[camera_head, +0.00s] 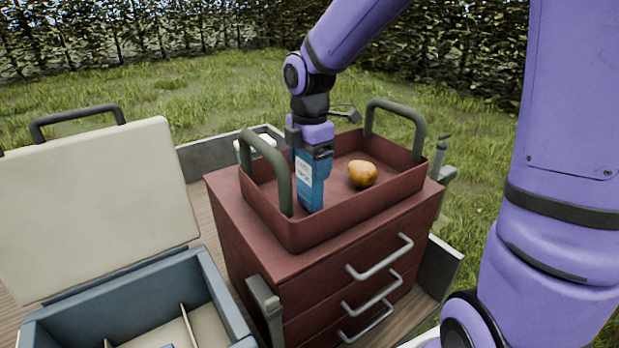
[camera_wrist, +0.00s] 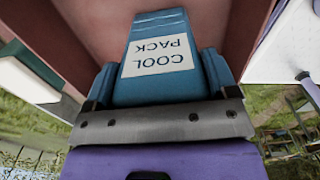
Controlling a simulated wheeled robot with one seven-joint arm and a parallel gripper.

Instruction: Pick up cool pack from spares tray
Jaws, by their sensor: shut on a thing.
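The cool pack (camera_head: 309,183) is a blue block with a white label, upright in the red spares tray (camera_head: 344,219). The wrist view shows its label reading "COOL PACK" (camera_wrist: 158,57). My gripper (camera_head: 312,154) comes down from above and is shut on the upper part of the cool pack. In the wrist view the blue fingers of my gripper (camera_wrist: 160,88) sit on both sides of it. I cannot tell whether its bottom touches the tray floor.
A yellow-orange pear (camera_head: 362,174) lies in the tray, right of the cool pack. Two arched tray handles (camera_head: 271,165) (camera_head: 395,117) stand at its ends. The tray sits on a red drawer cabinet (camera_head: 330,290). An open blue cooler box (camera_head: 217,290) with a raised cream lid (camera_head: 95,205) is at left.

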